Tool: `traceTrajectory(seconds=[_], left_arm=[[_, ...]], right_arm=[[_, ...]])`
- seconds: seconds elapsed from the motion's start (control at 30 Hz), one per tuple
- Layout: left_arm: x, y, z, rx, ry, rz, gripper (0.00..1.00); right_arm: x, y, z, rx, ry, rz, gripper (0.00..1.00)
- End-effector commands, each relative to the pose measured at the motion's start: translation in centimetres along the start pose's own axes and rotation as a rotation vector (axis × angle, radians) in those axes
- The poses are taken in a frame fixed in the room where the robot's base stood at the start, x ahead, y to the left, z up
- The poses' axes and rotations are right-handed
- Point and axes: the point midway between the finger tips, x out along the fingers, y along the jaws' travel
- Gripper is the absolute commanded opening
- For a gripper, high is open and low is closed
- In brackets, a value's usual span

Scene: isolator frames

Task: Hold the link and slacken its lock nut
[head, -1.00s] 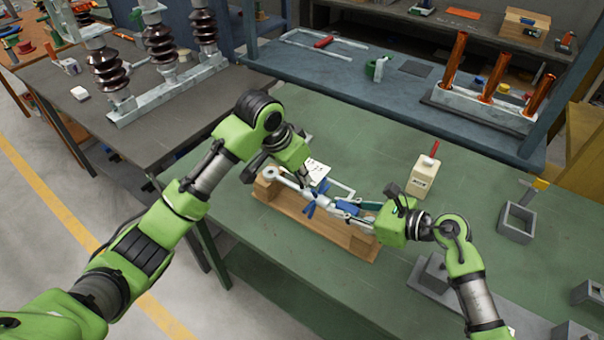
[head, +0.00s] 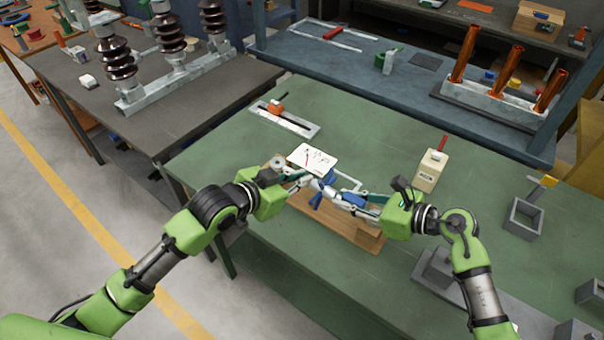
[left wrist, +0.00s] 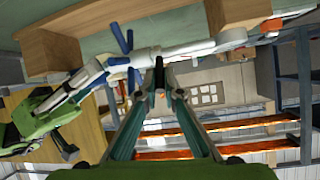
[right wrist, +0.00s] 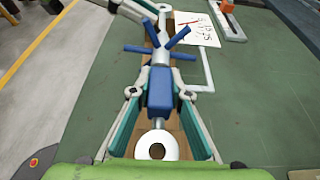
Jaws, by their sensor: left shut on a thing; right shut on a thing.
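The link is a pale metal rod (left wrist: 190,48) with an eye end (head: 277,161) at its left and another eye (right wrist: 157,147) close to my right palm. A blue spoked collar (right wrist: 158,40) sits on it, also in the left wrist view (left wrist: 122,52); beside it is a blue block (right wrist: 160,92). I cannot tell which blue part is the lock nut. My left gripper (head: 299,178) is shut on the rod, left of the spokes. My right gripper (right wrist: 158,95) is shut on the blue block. The link lies along a wooden cradle (head: 335,222); contact is unclear.
A paper sheet (head: 312,158) lies behind the link.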

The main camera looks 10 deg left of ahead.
Motion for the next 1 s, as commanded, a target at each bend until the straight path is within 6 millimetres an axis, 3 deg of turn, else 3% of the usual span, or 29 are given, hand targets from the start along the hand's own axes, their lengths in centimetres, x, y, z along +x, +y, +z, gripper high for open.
traceTrajectory(seconds=[0.73,0.8,0.83,1.0], left_arm=[[-0.24,-0.02,0.67,0.009,0.09,-0.02,0.0],[-0.24,-0.02,0.67,0.009,0.09,-0.02,0.21],[-0.24,-0.01,0.66,0.009,0.09,-0.02,0.25],[-0.25,0.04,0.59,0.009,0.092,-0.019,0.25]], right_arm=[[0.03,0.13,-0.05,0.001,0.001,0.004,0.0],[0.03,0.12,-0.06,0.001,0.001,0.003,0.0],[0.03,0.12,-0.06,0.001,0.001,0.003,0.0],[0.04,0.12,-0.07,0.001,0.001,0.003,0.0]])
